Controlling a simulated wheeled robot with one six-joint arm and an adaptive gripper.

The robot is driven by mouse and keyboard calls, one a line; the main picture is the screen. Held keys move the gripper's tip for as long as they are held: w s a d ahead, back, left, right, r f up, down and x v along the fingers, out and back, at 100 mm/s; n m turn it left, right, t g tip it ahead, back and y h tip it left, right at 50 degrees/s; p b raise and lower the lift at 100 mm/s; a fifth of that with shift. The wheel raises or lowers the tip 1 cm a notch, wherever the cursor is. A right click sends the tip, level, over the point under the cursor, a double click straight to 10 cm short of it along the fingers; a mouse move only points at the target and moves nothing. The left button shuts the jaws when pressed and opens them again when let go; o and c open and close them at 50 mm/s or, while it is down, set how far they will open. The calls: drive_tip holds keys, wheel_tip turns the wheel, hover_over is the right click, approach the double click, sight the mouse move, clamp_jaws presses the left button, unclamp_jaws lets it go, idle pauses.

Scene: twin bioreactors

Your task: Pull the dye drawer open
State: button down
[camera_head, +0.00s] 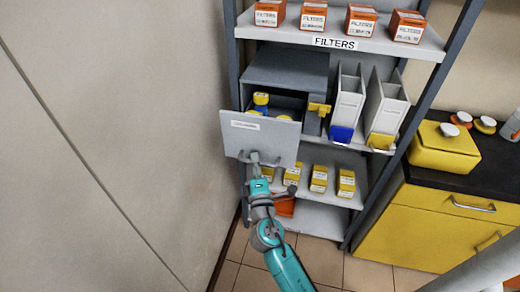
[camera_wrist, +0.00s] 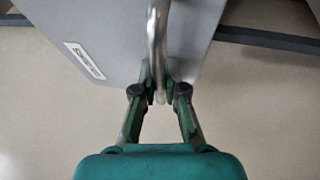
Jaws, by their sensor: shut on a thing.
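The dye drawer (camera_head: 259,142) is a grey drawer with a white label, in a grey cabinet (camera_head: 287,70) on the shelf rack. It is pulled out, and bottles with yellow and blue parts (camera_head: 261,101) show inside it. My gripper (camera_head: 255,160) is at the drawer's front, low on the panel. In the wrist view my gripper (camera_wrist: 160,92) is shut on the metal bar handle (camera_wrist: 156,40), with the grey drawer front (camera_wrist: 110,45) behind it. The label on the front is too small to read.
Filter boxes (camera_head: 313,16) stand on the top shelf. White bins (camera_head: 348,100) stand right of the cabinet. Yellow boxes (camera_head: 319,179) sit on the shelf below. A wall (camera_head: 130,130) is close on the left. A yellow counter (camera_head: 440,225) stands at right.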

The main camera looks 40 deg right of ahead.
drive_tip(key=s+a, duration=0.5)
drive_tip(key=a, duration=0.2)
drive_tip(key=shift+s+a, duration=0.25)
drive_tip(key=shift+s, duration=0.15)
drive_tip(key=c, duration=1.5)
unclamp_jaws()
drive_tip(key=v, duration=1.2)
drive_tip(key=shift+f, duration=0.1)
